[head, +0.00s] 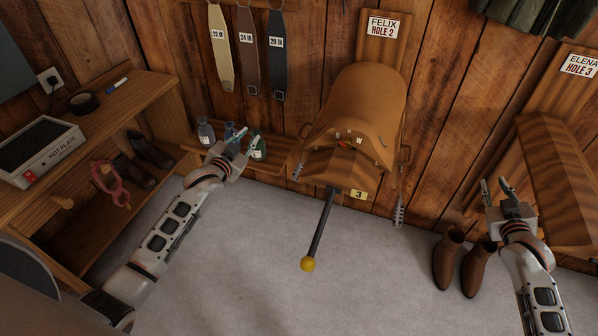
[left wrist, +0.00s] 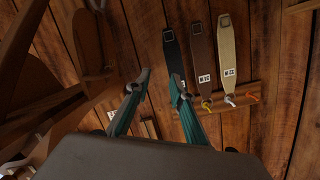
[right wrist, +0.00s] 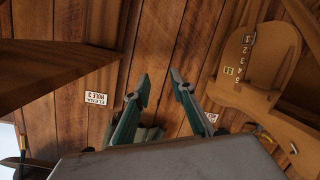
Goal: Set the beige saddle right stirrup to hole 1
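A tan saddle (head: 365,100) sits on a wall rack under a sign reading FELIX HOLE 2 (head: 382,27). A narrow strap with holes (head: 398,212) hangs at its right side, and another (head: 298,170) hangs at its left. In the right wrist view a tan flap (right wrist: 275,60) carries a column of small number labels. My left gripper (head: 240,145) is open and empty, left of the saddle near the small bottles; its fingers also show in the left wrist view (left wrist: 159,84). My right gripper (head: 497,187) is open and empty, right of the saddle; it also shows in the right wrist view (right wrist: 160,80).
A dark pole with a yellow knob (head: 308,264) juts out below the saddle. Brown boots (head: 448,260) stand near my right gripper. A rack (head: 560,170) under the ELENA HOLE 3 sign (head: 580,65) is at right. Straps (head: 249,55) hang at the back; a bench (head: 110,110) is at left.

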